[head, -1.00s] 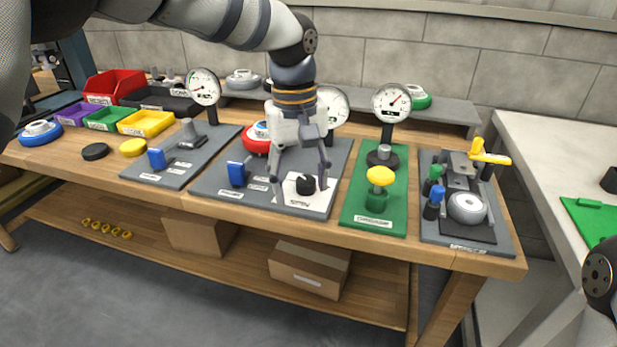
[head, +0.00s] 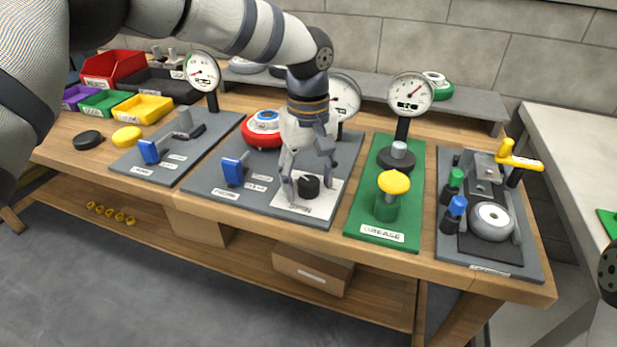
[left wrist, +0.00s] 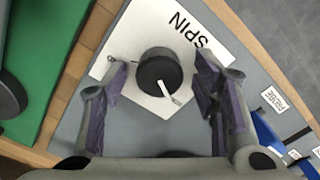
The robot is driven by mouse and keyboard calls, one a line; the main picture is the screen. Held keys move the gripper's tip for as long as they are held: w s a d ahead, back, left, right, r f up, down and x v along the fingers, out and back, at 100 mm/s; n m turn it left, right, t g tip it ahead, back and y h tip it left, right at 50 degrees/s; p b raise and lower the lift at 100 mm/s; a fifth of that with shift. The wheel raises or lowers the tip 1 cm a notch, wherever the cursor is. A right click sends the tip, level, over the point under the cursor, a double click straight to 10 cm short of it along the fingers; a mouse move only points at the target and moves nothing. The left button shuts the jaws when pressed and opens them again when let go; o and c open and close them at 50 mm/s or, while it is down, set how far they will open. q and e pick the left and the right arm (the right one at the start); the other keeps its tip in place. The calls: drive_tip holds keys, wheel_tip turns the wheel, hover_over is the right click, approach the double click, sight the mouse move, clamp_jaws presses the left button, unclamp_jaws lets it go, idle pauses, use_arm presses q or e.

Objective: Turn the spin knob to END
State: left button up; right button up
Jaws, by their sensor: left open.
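The spin knob (head: 309,186) is a short black cylinder on a white plate (head: 297,205) at the front right of the middle grey board. In the left wrist view the black knob (left wrist: 158,70) has a white pointer (left wrist: 171,94) sticking out towards the lower right. The plate there reads SPIN (left wrist: 190,30); no END mark is readable. My left gripper (head: 309,178) is pointed down over the knob, open. In the left wrist view its two purple-padded fingers (left wrist: 161,72) stand on either side of the knob, with a gap at each side. My right gripper is out of view.
A blue-handled lever (head: 234,170) stands left of the knob on the same board. The green GREASE board (head: 380,228) with a yellow-topped knob is close on the right. A gauge (head: 344,95) and a red round part (head: 262,139) are behind my gripper.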

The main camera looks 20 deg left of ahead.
use_arm(q)
drive_tip(key=c, duration=1.2)
drive_tip(key=shift+o, duration=0.2)
